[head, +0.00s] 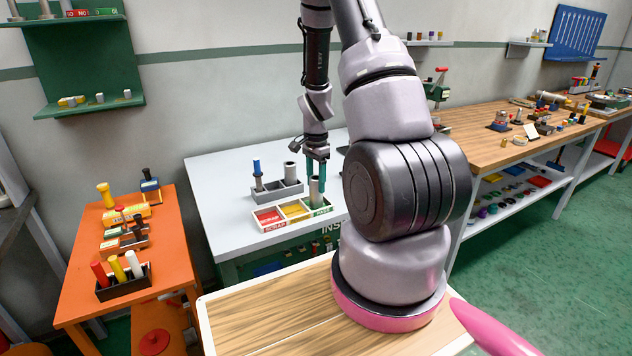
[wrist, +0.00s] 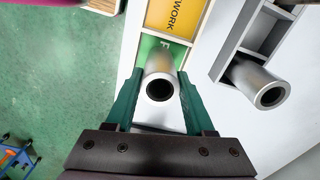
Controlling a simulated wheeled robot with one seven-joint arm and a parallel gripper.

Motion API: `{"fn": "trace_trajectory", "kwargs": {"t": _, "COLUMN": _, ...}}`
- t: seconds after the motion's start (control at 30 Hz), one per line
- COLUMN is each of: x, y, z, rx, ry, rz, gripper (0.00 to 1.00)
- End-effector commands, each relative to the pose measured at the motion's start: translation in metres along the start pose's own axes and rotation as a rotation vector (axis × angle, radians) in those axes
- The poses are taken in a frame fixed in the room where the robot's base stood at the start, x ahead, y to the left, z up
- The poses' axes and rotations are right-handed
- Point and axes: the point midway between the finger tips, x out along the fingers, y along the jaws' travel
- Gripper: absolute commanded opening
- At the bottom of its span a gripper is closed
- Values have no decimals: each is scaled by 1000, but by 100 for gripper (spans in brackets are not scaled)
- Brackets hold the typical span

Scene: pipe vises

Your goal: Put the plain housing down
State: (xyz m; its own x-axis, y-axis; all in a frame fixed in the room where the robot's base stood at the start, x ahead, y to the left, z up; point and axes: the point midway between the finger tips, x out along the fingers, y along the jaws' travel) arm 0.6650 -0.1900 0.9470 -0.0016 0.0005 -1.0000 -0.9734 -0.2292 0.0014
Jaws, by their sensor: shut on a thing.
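The plain housing (head: 314,194) is a grey metal tube with an open bore, upright in the head view. My gripper (head: 317,172), with teal fingers, is shut on it from above. In the wrist view the housing (wrist: 160,74) sits between the fingers (wrist: 160,92). Its lower end is at the green PASS compartment (head: 322,209) of the white sorting tray (head: 290,228). I cannot tell whether it touches the compartment floor. The yellow REWORK compartment (wrist: 172,16) lies beside it, and the red SCRAP compartment (head: 268,217) is at the far left; both look empty.
A grey divided holder (head: 278,190) stands just behind the tray, with a blue-topped part (head: 257,172) and another grey tube (head: 290,171). The white table's (head: 222,190) left side is clear.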

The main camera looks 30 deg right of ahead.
Motion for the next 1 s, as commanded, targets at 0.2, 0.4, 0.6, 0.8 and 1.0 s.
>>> {"fn": "trace_trajectory", "kwargs": {"t": 0.2, "x": 0, "y": -1, "z": 0, "rx": 0, "ry": 1, "rz": -2, "gripper": 0}}
{"fn": "trace_trajectory", "kwargs": {"t": 0.4, "x": 2, "y": 0, "z": 0, "rx": 0, "ry": 1, "rz": -1, "gripper": 84}}
{"fn": "trace_trajectory", "kwargs": {"t": 0.6, "x": 2, "y": 0, "z": 0, "rx": 0, "ry": 1, "rz": -1, "gripper": 84}}
{"fn": "trace_trajectory", "kwargs": {"t": 0.8, "x": -6, "y": -1, "z": 0, "rx": -1, "ry": 2, "rz": -3, "gripper": 84}}
{"fn": "trace_trajectory", "kwargs": {"t": 1.0, "x": -42, "y": -2, "z": 0, "rx": -1, "ry": 3, "rz": -7, "gripper": 84}}
